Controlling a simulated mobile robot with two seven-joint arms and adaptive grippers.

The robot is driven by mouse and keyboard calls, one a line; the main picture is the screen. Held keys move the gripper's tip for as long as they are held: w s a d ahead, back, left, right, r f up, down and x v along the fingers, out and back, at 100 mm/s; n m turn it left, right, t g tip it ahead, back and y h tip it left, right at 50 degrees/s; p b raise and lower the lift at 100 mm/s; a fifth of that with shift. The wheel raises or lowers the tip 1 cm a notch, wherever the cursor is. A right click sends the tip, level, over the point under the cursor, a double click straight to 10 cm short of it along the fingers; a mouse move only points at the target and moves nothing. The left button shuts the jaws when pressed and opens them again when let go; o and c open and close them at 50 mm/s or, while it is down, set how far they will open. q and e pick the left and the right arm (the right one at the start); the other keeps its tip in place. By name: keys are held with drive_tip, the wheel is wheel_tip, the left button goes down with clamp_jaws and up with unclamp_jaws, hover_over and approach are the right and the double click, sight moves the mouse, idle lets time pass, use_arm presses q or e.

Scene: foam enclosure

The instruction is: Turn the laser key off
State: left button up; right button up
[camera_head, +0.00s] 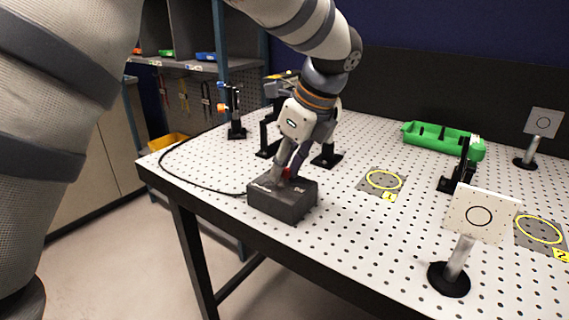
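The dark grey laser controller box (283,201) sits near the left front edge of the perforated table, with a black cable running from its left side. My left gripper (287,177) points down with its fingertips at the top of the box. A small red part, likely the key (287,172), shows between the fingers. The fingers look close together around it, but the key is mostly hidden and its turn angle cannot be seen. My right gripper is not in view.
A white target plate on a post (459,250) stands at the front right, another (538,137) at the back right. A green tray (442,140) lies at the back. Black optical mounts (235,112) stand behind the box. Yellow-ringed mats (383,181) lie on the table; its middle front is clear.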

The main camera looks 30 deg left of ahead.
use_arm(q)
clamp_jaws()
drive_tip(key=shift+n, duration=0.4)
drive_tip(key=n+g, duration=0.1)
drive_tip(key=n, duration=0.1)
drive_tip(key=n+g, duration=0.1)
drive_tip(key=n, duration=0.1)
drive_tip(key=shift+w+f+b, duration=0.1)
drive_tip(key=shift+w+b, duration=0.1)
drive_tip(key=shift+b, duration=0.1)
drive_tip(key=n+g+h+b, duration=0.1)
drive_tip(key=n, duration=0.3)
drive_tip(key=shift+a, duration=0.1)
drive_tip(key=n, duration=0.2)
drive_tip(key=n+g+h, duration=0.1)
drive_tip(key=n, duration=0.2)
drive_tip(key=shift+w+g+h+b, duration=0.1)
drive_tip(key=shift+g+h+b, duration=0.2)
drive_tip(key=shift+b, duration=0.05)
drive_tip(key=shift+a+n+h, duration=0.15)
drive_tip(key=shift+n+h, duration=0.65)
drive_tip(key=shift+n, duration=1.2)
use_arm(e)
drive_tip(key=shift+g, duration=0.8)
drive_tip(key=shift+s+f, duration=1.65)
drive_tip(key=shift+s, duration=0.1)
use_arm(q)
drive_tip(key=shift+n, duration=0.3)
drive_tip(key=shift+o, duration=1.2)
unclamp_jaws()
